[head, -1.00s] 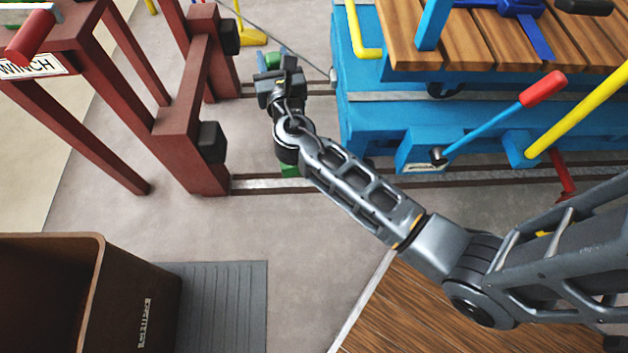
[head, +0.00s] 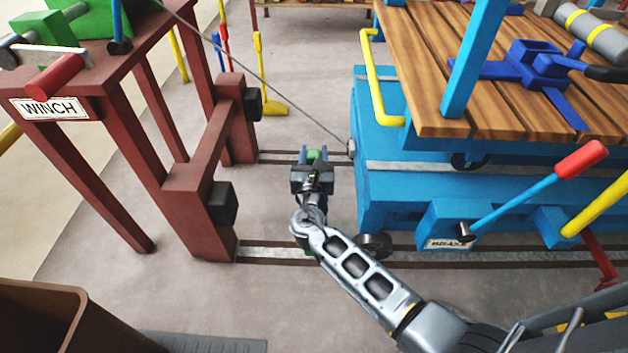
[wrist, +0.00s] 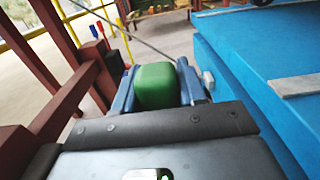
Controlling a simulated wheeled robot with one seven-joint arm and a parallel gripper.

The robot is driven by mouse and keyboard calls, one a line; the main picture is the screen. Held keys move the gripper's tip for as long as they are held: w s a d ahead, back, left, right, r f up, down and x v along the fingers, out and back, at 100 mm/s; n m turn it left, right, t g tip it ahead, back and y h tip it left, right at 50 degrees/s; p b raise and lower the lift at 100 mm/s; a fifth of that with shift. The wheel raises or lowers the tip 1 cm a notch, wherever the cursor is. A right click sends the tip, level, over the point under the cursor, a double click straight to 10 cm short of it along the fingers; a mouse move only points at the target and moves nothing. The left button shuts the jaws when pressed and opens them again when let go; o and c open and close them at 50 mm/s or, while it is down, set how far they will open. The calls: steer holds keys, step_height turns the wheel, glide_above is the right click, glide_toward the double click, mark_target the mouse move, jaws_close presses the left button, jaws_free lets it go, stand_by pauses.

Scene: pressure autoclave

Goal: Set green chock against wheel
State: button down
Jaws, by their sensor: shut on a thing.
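My gripper (head: 315,158) is shut on the green chock (head: 316,154). The chock also shows as a green block between the blue fingers in the wrist view (wrist: 155,85). They are at the far rail (head: 282,156), left of the blue cart (head: 430,195), with a gap to the cart's end. I cannot tell whether the chock touches the rail. A dark wheel (head: 375,245) shows under the cart on the near rail (head: 275,253). The far-side wheel is hidden by the cart body.
The red winch frame (head: 180,190) with black bumpers stands left of my gripper. A cable (head: 262,70) runs from it to the cart, just above my gripper. A brake lever (head: 535,185) stands on the cart. A brown bin (head: 50,310) is at the lower left.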

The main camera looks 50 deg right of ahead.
steer(key=shift+f+b, duration=1.4)
steer(key=shift+f, duration=1.7)
steer(key=c, duration=0.6)
jaws_free()
steer(key=shift+f, duration=0.1)
steer(key=shift+c, duration=0.2)
steer(key=shift+r, duration=0.25)
steer(key=p+v, duration=0.3)
steer(key=v, duration=0.9)
steer(key=shift+p, duration=0.3)
steer(key=shift+f, duration=0.15)
